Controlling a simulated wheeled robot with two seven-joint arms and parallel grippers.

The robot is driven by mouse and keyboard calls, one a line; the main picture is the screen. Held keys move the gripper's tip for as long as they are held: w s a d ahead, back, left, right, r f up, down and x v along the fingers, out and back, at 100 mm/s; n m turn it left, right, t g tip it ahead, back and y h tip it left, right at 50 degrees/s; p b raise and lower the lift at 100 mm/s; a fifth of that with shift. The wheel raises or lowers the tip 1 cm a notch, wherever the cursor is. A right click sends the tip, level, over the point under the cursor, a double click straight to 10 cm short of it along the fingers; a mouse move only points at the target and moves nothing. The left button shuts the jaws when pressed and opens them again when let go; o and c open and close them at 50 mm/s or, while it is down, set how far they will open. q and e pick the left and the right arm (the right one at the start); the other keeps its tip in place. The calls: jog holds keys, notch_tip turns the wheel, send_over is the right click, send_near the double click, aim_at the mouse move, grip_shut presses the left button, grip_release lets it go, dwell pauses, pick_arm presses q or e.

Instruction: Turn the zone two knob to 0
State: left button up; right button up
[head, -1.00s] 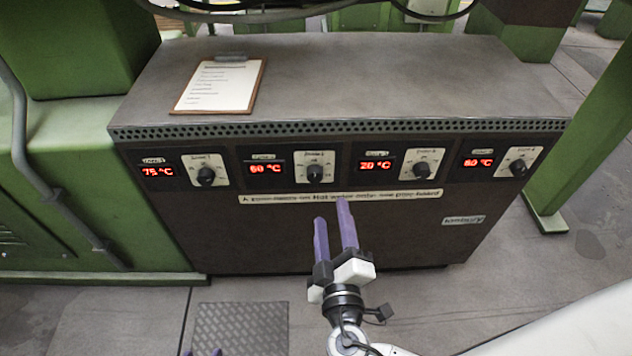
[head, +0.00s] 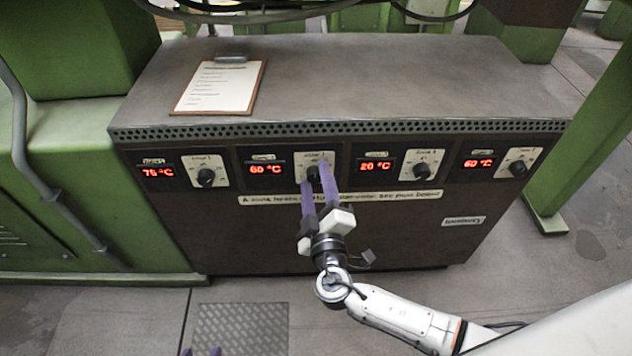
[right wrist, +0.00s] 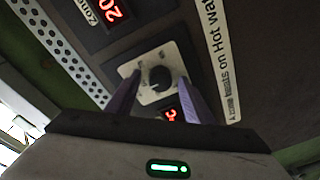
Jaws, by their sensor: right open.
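The zone two knob (head: 312,173) is a black dial on a pale plate, second from the left on the dark control cabinet (head: 330,235). Its red display (head: 265,169) reads 60 °C. My right gripper (head: 315,172) is open, its two purple fingers reaching up to this knob. In the right wrist view, the knob (right wrist: 159,77) shows between the two fingertips (right wrist: 159,79), with gaps on both sides; I cannot tell how deep the fingers reach. The dial marks are too small to read.
Other knobs sit at the left (head: 206,176) and to the right (head: 420,169) and far right (head: 517,168). A clipboard (head: 219,87) lies on the cabinet top. A label strip (head: 400,197) runs below the knobs. Green machine parts (head: 60,170) flank the cabinet.

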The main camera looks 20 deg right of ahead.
pick_arm(q)
jog(key=shift+s, duration=0.1)
pick_arm(e)
jog(key=shift+c, duration=0.4)
jog(key=c, duration=1)
pick_arm(q)
jog(key=shift+s+f, duration=0.15)
jog(key=shift+s, duration=0.1)
pick_arm(e)
jog(key=shift+o, duration=0.2)
